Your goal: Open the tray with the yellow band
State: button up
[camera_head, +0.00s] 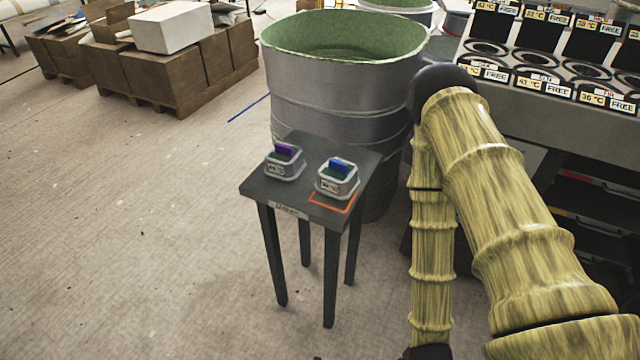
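Dark trays (590,192) sit in a rack under the bench at the right, partly hidden behind my arm. Thin coloured bands show on their fronts: a reddish one on an upper tray and what looks like a yellow one (562,212) lower down. They are small and dim, so I cannot be sure of the colours. No tray is clearly seen pulled out. My arm rises from the lower right, bends at a black elbow and hangs down to the bottom edge, left of the rack. My gripper is below the frame.
A small dark table (315,207) holds two small pots, one with a purple block (284,150), one with a blue block (339,165). A large drum (340,90) stands behind it. The bench (500,108) carries labelled round holders.

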aim_at(579, 201)
jog(key=z, duration=1.1)
jog(key=i, duration=1.25)
jog(key=z, duration=0.55)
